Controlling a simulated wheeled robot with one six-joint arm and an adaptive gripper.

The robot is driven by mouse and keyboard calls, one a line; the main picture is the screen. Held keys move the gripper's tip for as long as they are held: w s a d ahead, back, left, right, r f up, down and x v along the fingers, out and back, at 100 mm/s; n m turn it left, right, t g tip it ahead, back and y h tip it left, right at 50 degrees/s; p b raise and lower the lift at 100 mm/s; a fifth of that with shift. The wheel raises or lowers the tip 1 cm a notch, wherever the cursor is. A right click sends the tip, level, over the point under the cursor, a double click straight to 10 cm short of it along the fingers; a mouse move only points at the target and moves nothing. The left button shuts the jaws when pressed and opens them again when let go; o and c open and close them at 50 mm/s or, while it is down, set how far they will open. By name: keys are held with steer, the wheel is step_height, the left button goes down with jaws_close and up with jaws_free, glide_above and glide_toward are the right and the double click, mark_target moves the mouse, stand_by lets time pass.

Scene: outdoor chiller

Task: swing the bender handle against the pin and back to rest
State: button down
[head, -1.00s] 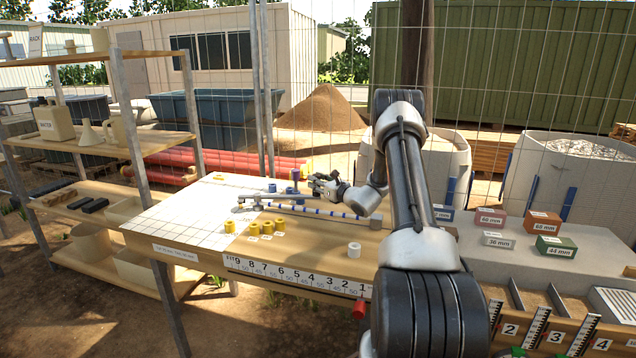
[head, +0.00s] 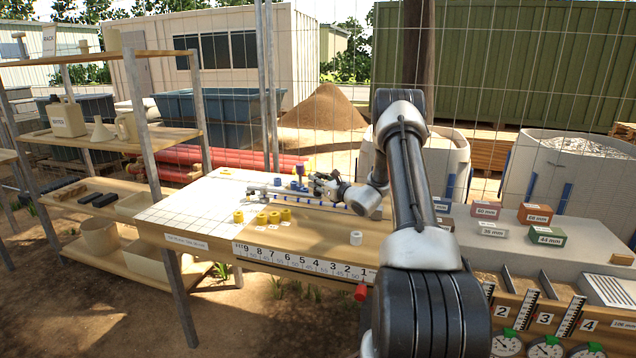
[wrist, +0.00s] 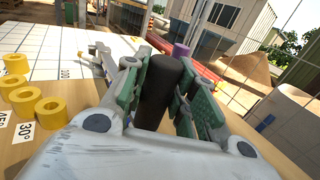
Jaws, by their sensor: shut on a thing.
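My gripper (head: 324,184) is over the workbench in the head view, near the bender. In the wrist view my gripper (wrist: 160,88) is shut on a dark upright cylindrical grip, which looks like the bender handle (wrist: 160,95). The pads lie on both sides of it. A purple peg (wrist: 180,51) stands just behind the grip; I cannot tell if it is the pin. In the head view a grey bar with blue bands (head: 335,204) lies along the bench. My gripper hides the handle there.
Yellow rings (head: 262,218) stand at the front of the bench, also in the wrist view (wrist: 38,108). Blue pieces (head: 277,182) stand behind the bar. A white gridded sheet (head: 190,212) covers the bench's left. Coloured boxes (head: 538,214) stand at right.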

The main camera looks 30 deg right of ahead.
steer(key=c, duration=1.4)
jaws_free()
steer(key=shift+w+a, duration=0.1)
steer(key=shift+a, duration=0.15)
steer(key=shift+d, duration=0.15)
steer(key=s, duration=0.4)
steer(key=s+d, duration=0.1)
steer(key=s, duration=0.3)
steer(key=s+d, duration=0.1)
steer(key=s, duration=0.3)
steer(key=shift+w, duration=0.1)
